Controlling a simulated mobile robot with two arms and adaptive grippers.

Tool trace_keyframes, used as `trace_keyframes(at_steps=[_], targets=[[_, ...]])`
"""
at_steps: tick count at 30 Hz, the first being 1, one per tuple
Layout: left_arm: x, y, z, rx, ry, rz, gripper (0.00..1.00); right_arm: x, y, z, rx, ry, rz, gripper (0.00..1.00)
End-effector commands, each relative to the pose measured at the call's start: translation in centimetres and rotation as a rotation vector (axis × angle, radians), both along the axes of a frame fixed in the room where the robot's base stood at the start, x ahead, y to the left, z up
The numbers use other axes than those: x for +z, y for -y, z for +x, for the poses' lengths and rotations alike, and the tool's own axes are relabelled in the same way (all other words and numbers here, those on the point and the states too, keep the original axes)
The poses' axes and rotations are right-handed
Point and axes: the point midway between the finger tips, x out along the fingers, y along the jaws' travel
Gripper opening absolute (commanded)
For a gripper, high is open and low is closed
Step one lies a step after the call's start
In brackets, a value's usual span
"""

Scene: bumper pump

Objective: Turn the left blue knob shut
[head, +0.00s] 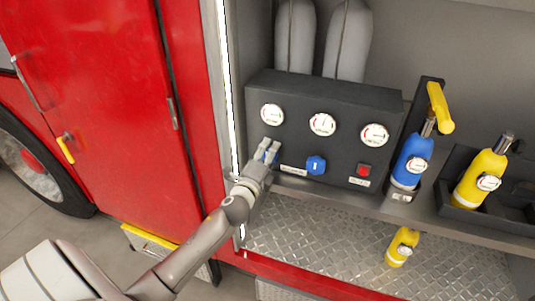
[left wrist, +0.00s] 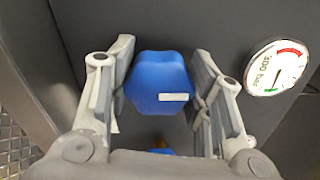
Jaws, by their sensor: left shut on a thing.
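The left blue knob (left wrist: 157,75) sits on the dark panel, with a white mark low on its face in the left wrist view. My left gripper (head: 266,154) is at the knob in the head view and hides most of it. In the left wrist view my left gripper (left wrist: 162,82) has one finger on each side of the knob, shut on it. My right gripper is not in view.
The panel (head: 335,105) also carries three gauges, a second blue knob (head: 316,165) and a red button (head: 364,171). A blue cylinder (head: 411,161) and yellow cylinders (head: 479,178) stand to the right. The red cabinet door (head: 85,100) is at left.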

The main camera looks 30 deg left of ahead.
Motion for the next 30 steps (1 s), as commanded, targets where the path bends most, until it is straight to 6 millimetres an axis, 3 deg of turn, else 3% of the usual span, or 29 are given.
trace_keyframes(at_steps=[10,11,15,25,30], targets=[[-0.1,0.0,0.0,0.0,-0.004,0.006,0.23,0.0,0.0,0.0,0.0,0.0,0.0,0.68],[-0.1,0.0,0.0,0.0,-0.003,0.007,0.51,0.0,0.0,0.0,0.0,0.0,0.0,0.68],[-0.1,0.0,0.0,0.0,-0.002,0.006,0.69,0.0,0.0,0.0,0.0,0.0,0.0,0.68],[-0.1,0.0,-0.1,0.0,-0.002,0.004,0.69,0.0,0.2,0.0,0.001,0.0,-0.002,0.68],[-0.2,0.4,-1.4,-0.001,-0.003,0.003,0.69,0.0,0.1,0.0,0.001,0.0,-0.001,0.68]])
